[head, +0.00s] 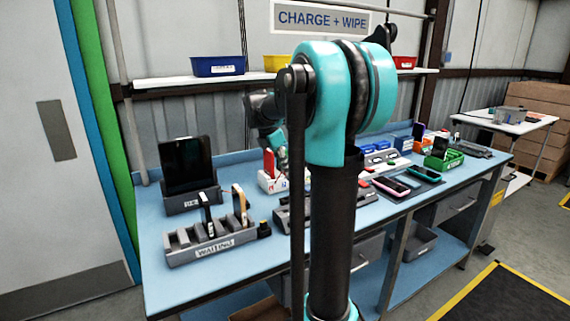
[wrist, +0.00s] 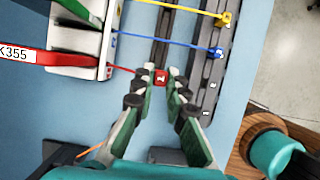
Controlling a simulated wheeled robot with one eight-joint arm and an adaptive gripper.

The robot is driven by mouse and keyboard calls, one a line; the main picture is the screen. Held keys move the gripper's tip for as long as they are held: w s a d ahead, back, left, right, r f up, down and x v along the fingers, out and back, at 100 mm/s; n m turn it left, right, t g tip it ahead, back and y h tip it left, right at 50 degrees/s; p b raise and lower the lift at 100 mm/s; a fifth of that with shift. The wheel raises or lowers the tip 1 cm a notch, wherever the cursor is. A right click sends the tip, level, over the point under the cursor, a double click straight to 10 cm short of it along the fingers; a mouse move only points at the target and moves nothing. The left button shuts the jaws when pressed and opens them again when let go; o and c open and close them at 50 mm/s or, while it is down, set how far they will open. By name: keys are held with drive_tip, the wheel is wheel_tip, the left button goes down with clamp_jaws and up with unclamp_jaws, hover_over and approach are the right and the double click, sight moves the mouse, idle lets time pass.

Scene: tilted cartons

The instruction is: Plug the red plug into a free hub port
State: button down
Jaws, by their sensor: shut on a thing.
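My gripper (wrist: 161,73) is shut on the red plug (wrist: 161,78), which sits between its fingertips in the wrist view. A thin red cord (wrist: 122,69) runs left from the plug to a white holder (wrist: 104,45). The grey hub strip (wrist: 208,82) lies to the right of the plug, apart from it. A yellow plug (wrist: 224,19) and a blue plug (wrist: 217,51) are in the hub, with their cords running left. Numbered spots nearer my gripper on the hub show no plug. The head view hides the red plug and fingertips behind my arm.
A second dark strip (wrist: 163,32) lies just beyond the red plug.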

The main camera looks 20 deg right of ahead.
drive_tip(key=shift+f, duration=0.5)
drive_tip(key=s+d, duration=0.1)
drive_tip(key=s, duration=0.8)
drive_tip(key=shift+s+d, duration=0.2)
drive_tip(key=shift+d, duration=0.2)
idle(0.7)
idle(0.4)
drive_tip(key=shift+f, duration=2.5)
drive_tip(key=shift+f, duration=0.7)
idle(0.3)
drive_tip(key=c, duration=1.5)
unclamp_jaws()
drive_tip(key=shift+o, duration=0.8)
